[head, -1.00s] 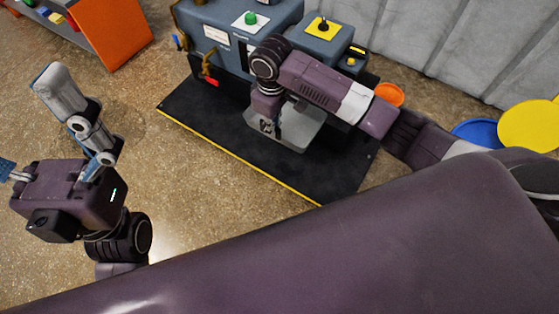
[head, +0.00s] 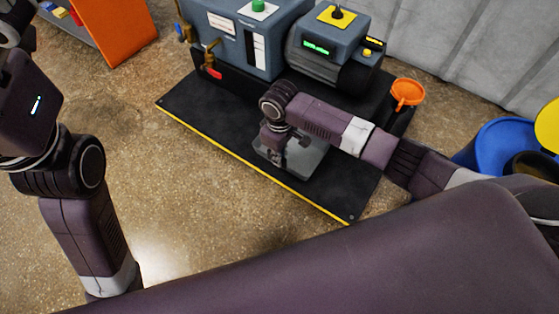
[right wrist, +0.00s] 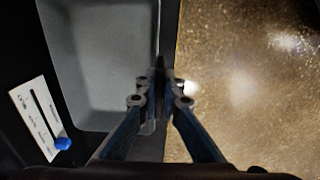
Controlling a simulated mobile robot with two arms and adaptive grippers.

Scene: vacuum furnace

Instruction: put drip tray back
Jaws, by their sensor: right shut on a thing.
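The drip tray is a shallow grey tray (head: 312,160) over the black mat, near its yellow front edge in the head view. In the right wrist view, the tray (right wrist: 95,65) fills the left half, empty where it shows. My right gripper (head: 275,155) is at the tray's left end in the head view. In the right wrist view its fingers (right wrist: 160,85) are shut on the tray's rim. I cannot tell whether the tray touches the mat. My left arm is at the left edge of the head view; its gripper is out of frame.
A blue-grey machine (head: 240,45) and a pump unit (head: 330,55) stand behind the tray on the black mat (head: 205,105). An orange funnel (head: 407,92) and a blue drum (head: 490,145) are at right. A white plate with a blue knob (right wrist: 63,144) lies left of the tray.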

